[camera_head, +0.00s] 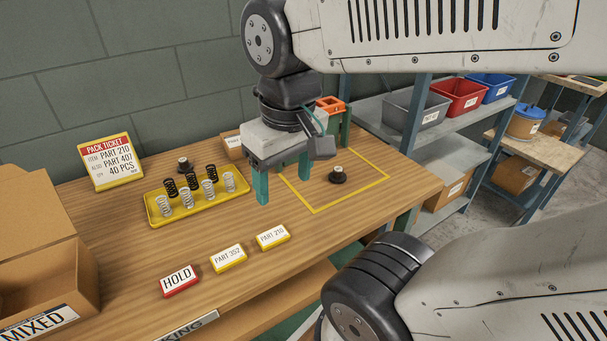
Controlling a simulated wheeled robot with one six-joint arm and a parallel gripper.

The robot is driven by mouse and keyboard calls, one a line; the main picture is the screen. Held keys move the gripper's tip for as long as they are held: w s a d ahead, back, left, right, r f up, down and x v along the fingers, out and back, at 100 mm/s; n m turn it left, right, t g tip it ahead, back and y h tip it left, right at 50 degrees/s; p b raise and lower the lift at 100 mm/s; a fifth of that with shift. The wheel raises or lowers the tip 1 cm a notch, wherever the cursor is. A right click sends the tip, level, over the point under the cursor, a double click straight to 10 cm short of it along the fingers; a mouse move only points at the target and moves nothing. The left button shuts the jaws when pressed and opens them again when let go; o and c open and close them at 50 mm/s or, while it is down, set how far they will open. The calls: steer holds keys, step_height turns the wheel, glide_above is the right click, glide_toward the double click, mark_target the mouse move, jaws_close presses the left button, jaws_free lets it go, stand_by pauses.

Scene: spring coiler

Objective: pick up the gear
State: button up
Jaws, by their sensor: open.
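A small dark round piece with a raised hub, which looks like the gear (338,175), sits inside the yellow outlined square on the wooden table. A similar dark piece (184,164) with a lighter top stands behind the yellow tray; its details are too small to tell. My gripper (283,182) points down over the table, to the left of the piece in the square. Its teal fingers are apart with nothing between them. It is between the tray and the square.
A yellow tray (152,221) holds several black and silver springs. Label blocks, including a red HOLD block (180,281), line the front. A cardboard box (50,300) is at the left. A pack ticket (111,162) stands at the back. Shelves with bins are at the right.

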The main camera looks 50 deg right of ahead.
steer(key=w+d+f+m, duration=0.2)
steer(key=w+d+m, duration=0.2)
steer(key=w+d, duration=0.45)
steer(key=m+g, duration=0.1)
steer(key=m, duration=0.5)
glide_above(338, 169)
step_height(338, 169, down, 11)
steer(key=shift+a+r, duration=0.1)
step_height(338, 169, down, 8)
steer(key=shift+r, duration=0.1)
steer(key=c, duration=1.2)
steer(key=shift+c, duration=0.2)
